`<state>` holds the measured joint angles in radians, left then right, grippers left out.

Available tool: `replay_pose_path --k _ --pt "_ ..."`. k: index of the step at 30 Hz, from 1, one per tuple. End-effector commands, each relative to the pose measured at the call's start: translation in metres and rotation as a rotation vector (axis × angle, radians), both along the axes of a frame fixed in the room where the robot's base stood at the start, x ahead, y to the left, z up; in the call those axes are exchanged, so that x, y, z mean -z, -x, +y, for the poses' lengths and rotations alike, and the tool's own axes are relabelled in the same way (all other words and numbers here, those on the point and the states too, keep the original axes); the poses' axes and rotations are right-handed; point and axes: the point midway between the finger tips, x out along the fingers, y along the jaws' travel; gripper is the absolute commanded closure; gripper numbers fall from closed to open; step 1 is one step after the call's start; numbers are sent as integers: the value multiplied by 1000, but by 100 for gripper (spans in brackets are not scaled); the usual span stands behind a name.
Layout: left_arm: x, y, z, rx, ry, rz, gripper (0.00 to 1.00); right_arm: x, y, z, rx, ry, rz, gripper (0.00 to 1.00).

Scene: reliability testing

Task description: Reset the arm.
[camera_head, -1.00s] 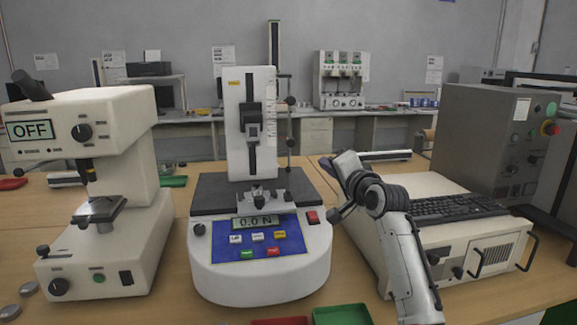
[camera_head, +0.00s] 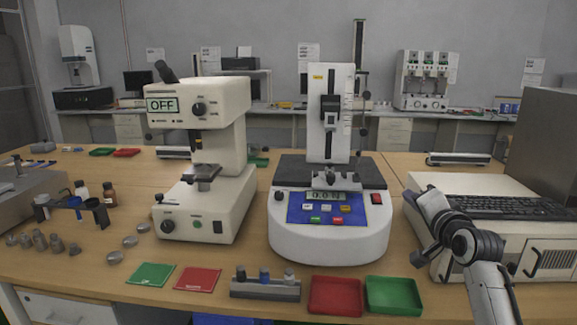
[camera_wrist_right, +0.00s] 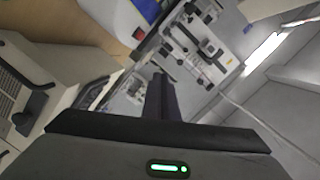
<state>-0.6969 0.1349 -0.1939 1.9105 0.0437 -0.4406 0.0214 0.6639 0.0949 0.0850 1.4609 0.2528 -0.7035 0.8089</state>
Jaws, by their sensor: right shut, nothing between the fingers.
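My right arm rises from the bottom right of the head view, bent at a dark joint. Its right gripper (camera_head: 424,203) is raised in front of the white box with the keyboard, just right of the force tester (camera_head: 330,225). In the right wrist view the dark fingers (camera_wrist_right: 160,97) are together with nothing between them. The force tester's corner with its red button shows at the top of that view. I cannot tell the exact gap between gripper and white box. My left gripper is in neither view.
A hardness tester (camera_head: 205,215) showing OFF stands left of the force tester. The white box (camera_head: 550,255) carries a black keyboard (camera_head: 495,207). A red tray (camera_head: 336,295), a green tray (camera_head: 394,295) and a grey holder (camera_head: 265,289) line the front edge. Bottles and metal pieces stand left.

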Motion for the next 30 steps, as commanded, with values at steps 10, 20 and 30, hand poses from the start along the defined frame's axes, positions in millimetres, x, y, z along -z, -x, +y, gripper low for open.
replay_pose_path --k 10,20,30 --pt "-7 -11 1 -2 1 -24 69 129 53 18 -51 223 132 100" --pt "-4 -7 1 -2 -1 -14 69 311 206 61 -251 586 333 100" --pt "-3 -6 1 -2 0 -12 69 410 404 112 -543 856 466 100"
